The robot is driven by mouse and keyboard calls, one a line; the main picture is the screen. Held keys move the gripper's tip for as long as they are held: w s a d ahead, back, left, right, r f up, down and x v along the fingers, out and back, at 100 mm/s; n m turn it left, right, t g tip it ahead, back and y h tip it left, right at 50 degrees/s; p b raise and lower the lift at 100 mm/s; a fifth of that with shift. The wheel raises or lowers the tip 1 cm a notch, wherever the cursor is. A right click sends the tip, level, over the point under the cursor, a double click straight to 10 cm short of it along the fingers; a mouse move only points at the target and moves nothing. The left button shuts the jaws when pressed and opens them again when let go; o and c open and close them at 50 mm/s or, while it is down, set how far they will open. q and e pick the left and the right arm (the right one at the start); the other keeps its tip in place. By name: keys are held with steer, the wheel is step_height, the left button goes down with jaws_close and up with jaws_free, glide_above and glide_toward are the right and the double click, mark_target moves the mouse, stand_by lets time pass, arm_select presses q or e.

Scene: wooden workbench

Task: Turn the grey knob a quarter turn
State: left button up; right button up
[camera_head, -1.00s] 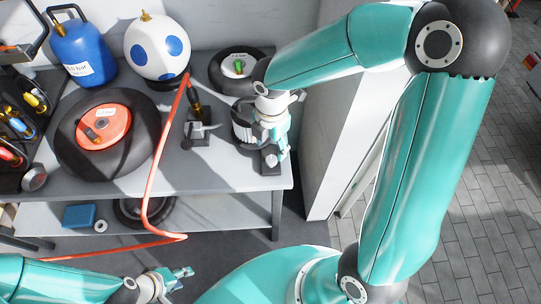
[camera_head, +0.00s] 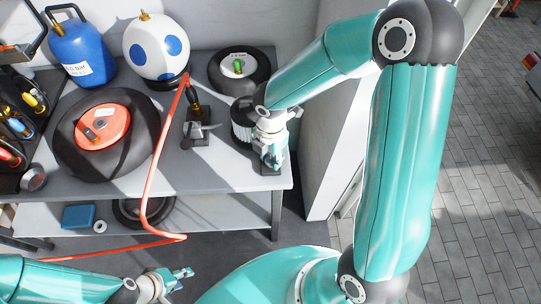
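No piece shows clearly as the grey knob. A small dark grey piece (camera_head: 91,134) sits on the orange disc (camera_head: 118,122) on the bench's left side. A black stand with a grey lever-like part (camera_head: 198,131) stands near the bench's middle. My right gripper (camera_head: 272,160) points down over a dark block (camera_head: 271,170) at the bench's front right corner. It hides what lies beneath it, and its finger opening is unclear. My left gripper (camera_head: 182,277) is in front of the bench, away from everything on it, with its fingers apart and empty.
A red hose (camera_head: 153,180) runs over the bench's front edge. A blue canister (camera_head: 83,50), a white ball-shaped tank (camera_head: 157,48) and a tyre with a green-knobbed hub (camera_head: 238,67) stand behind. A black ribbed cylinder (camera_head: 241,120) stands beside my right gripper.

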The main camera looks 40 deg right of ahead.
jaws_close()
steer(key=m+b, duration=0.3)
steer(key=m, duration=0.1)
steer(key=shift+w+f, duration=0.1)
steer(key=shift+f, duration=0.05)
steer(key=m+b, duration=0.3)
steer(key=m, duration=0.1)
steer(key=shift+m, duration=0.3)
steer(key=m+b, duration=0.3)
steer(key=m, duration=0.2)
steer(key=shift+r+m+b, duration=0.2)
steer(key=shift+m+b, duration=0.55)
steer(key=shift+m, duration=1.35)
